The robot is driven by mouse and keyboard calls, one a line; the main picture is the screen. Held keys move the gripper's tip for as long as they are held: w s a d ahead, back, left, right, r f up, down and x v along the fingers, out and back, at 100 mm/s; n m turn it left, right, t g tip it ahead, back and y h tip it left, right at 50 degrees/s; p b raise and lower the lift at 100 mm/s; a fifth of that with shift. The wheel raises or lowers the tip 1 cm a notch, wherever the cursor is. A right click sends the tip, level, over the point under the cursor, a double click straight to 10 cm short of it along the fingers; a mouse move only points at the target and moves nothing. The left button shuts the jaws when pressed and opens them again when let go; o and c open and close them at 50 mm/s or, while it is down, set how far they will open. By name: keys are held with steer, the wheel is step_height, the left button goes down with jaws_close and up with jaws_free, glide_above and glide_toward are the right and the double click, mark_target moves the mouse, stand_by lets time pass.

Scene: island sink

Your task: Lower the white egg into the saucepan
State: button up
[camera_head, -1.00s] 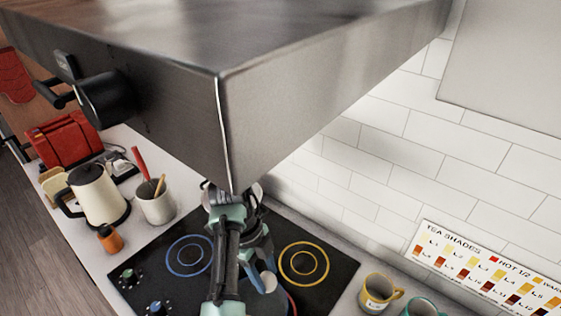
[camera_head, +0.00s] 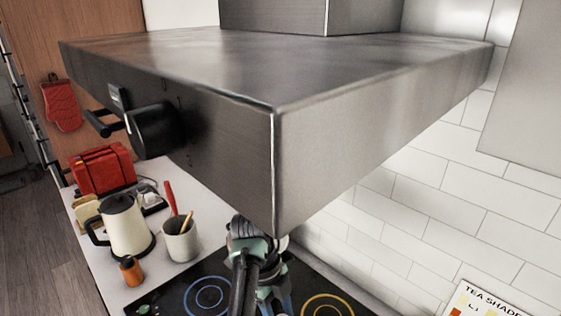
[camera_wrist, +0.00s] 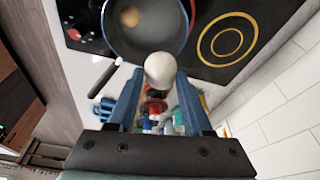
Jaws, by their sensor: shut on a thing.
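The white egg (camera_wrist: 165,71) is between the fingertips of my gripper (camera_wrist: 160,76) in the wrist view, and the fingers are shut on it. A round dark-blue saucepan (camera_wrist: 158,47) is at the top of the wrist view, partly cut off by the frame edge. A small round orange-brown thing (camera_wrist: 131,17) lies inside it. The egg overlaps the saucepan's near rim in the picture; its height above it is hard to judge. In the head view, the saucepan and egg are not clearly visible.
A large steel range hood (camera_head: 190,110) fills the head view above the black cooktop (camera_head: 185,285). A cream kettle (camera_head: 126,225), a utensil cup (camera_head: 181,242) and an orange bottle (camera_head: 131,271) stand left of it. A tiled wall (camera_head: 425,205) is on the right.

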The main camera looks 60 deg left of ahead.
steer(key=shift+f, duration=0.1)
step_height(320, 180, down, 10)
steer(key=b, duration=0.7)
steer(key=shift+f, duration=0.2)
stand_by(0.8)
